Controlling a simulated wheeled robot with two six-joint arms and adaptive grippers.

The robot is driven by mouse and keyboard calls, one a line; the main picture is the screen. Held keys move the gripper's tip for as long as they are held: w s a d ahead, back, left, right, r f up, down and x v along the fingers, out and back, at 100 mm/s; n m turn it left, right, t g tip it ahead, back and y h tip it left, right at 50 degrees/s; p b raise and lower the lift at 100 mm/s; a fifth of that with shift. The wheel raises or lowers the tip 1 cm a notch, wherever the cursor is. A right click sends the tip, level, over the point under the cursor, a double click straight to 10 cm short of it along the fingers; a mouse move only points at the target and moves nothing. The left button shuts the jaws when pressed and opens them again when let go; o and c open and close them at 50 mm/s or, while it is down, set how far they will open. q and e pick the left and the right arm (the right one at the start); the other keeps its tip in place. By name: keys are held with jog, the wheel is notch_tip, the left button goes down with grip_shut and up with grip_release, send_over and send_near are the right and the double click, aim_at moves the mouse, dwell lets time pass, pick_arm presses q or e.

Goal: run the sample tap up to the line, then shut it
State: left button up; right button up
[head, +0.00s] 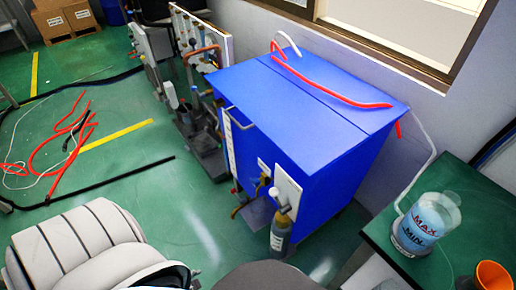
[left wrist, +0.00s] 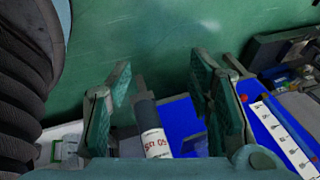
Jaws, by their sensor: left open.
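A sample bottle (head: 280,237), greyish with a pale label, stands upright low at the front of the blue machine (head: 310,120). A small white tap fitting (head: 275,192) sits just above it on a white panel. The liquid level and line are too small to tell. In the left wrist view my left gripper (left wrist: 163,95) is open, its two green-padded fingers apart. A grey cylinder with a white, red-lettered label (left wrist: 157,143) shows between the fingers; I cannot tell whether it is the bottle or a tap part, nor whether they touch it. My right gripper is not seen.
A clear jug marked MAX and MIN (head: 426,223) stands on a dark green table (head: 463,195) at the right, by an orange cup (head: 491,275). Red hoses (head: 62,150) and a black cable lie on the floor at left. Pipework (head: 195,110) stands beside the machine.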

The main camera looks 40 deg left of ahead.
pick_arm(q)
jog(key=w+a+r+m+t+b, duration=0.1)
jog(key=w+a+m+t+b, duration=0.45)
jog(key=w+a, duration=0.3)
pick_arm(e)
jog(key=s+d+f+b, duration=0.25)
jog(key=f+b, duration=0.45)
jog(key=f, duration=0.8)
pick_arm(q)
jog(key=m+t+h+b, duration=0.1)
jog(key=m+t+h, duration=0.6)
jog(key=m, duration=1.2)
send_near(253, 184)
jog(key=b+x, duration=0.3)
jog(key=x, duration=0.1)
jog(key=b+x, duration=0.4)
jog(key=x, duration=0.1)
jog(key=shift+w+f, duration=0.15)
jog(key=shift+f, duration=0.05)
jog(key=shift+x, duration=0.85)
jog(key=shift+r, duration=0.1)
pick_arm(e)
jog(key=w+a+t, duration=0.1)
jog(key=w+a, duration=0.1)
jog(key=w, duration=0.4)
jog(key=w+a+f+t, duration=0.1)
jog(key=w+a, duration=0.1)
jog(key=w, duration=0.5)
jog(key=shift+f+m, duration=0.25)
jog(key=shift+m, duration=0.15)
